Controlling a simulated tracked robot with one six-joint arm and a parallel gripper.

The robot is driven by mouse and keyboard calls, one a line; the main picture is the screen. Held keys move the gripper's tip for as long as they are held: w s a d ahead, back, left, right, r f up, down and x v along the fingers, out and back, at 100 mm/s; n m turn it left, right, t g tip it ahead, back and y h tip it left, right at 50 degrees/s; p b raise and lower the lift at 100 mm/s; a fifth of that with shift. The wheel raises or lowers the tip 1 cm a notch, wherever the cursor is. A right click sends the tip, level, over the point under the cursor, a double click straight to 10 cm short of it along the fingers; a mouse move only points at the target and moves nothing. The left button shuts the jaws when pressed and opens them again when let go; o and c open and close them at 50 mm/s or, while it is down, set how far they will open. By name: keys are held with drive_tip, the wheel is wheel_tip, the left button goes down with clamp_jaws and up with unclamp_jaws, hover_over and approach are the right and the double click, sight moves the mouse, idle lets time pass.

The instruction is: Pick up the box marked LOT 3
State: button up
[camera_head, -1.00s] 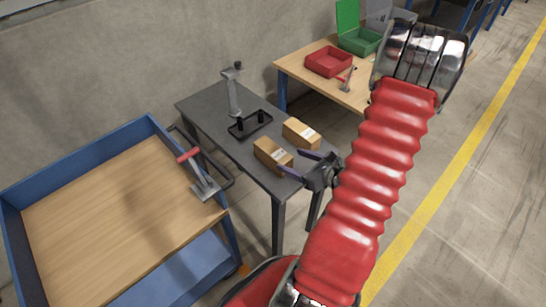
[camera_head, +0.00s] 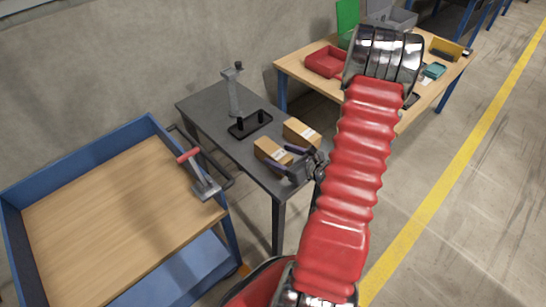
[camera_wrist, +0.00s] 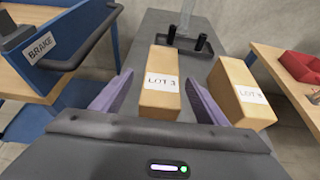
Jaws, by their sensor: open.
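The box marked LOT 3 (camera_wrist: 161,82) is a brown carton with a white label, standing on the dark grey table (camera_head: 216,128). In the head view it is the left one of two cartons (camera_head: 268,149), its label too small to read there. My gripper (camera_wrist: 157,80) is open, with one purple finger on each side of the LOT 3 box in the wrist view. The near end of the box lies between the fingers, and I cannot tell whether either finger touches it. In the head view my gripper (camera_head: 277,156) is at the box's near end.
The LOT 4 box (camera_wrist: 240,92) stands close on the right, beside the right finger. A black fixture with posts (camera_head: 250,124) and a grey stand (camera_head: 233,92) are behind. A blue-sided trolley (camera_head: 72,165) marked BRAKE is left; a wooden bench (camera_head: 297,67) is behind right.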

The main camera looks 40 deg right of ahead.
sight(273, 153)
drive_tip(key=shift+f+x, duration=0.25)
drive_tip(key=shift+x, duration=2.25)
drive_tip(key=shift+s+d, duration=0.1)
drive_tip(key=shift+d, duration=0.05)
drive_tip(key=shift+c, duration=0.7)
drive_tip(key=c, duration=1.3)
